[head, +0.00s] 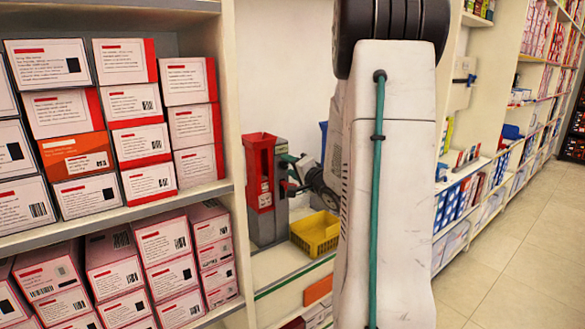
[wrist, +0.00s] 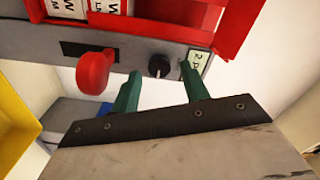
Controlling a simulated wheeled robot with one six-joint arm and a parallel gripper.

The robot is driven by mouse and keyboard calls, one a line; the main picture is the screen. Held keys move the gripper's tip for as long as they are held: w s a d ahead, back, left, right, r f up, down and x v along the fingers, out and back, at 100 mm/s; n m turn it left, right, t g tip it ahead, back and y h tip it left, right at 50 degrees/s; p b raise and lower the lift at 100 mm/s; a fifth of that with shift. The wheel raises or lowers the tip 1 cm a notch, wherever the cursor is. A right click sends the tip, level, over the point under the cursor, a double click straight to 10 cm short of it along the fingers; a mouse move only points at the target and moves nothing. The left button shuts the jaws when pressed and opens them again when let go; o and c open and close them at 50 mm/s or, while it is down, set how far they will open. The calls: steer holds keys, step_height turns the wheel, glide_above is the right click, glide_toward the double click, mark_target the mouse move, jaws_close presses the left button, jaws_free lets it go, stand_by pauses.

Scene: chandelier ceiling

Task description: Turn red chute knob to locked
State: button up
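A red chute (head: 262,172) stands on a grey dispenser body (head: 268,228) at the back of the shelf in the head view. In the wrist view, the red chute (wrist: 170,22) fills the top, above a grey panel (wrist: 215,47). The panel carries a small round black knob (wrist: 158,66) with a light mark and, left of it, a larger rounded red handle (wrist: 93,72). My gripper (wrist: 160,69) has two green fingers spread apart, one either side of the black knob, with gaps visible. In the head view, my gripper (head: 291,172) is at the dispenser's right side.
A yellow crate (head: 316,234) sits right of the dispenser, and its wall shows at left in the wrist view (wrist: 14,125). Shelves of boxes (head: 130,140) stand at left. A printed label (wrist: 199,60) is beside the right finger. Floor at right (head: 500,260) is clear.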

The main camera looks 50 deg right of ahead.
steer(key=shift+w+a, duration=0.1)
steer(key=shift+a, duration=0.05)
steer(key=v, duration=0.7)
steer(key=shift+s, duration=0.4)
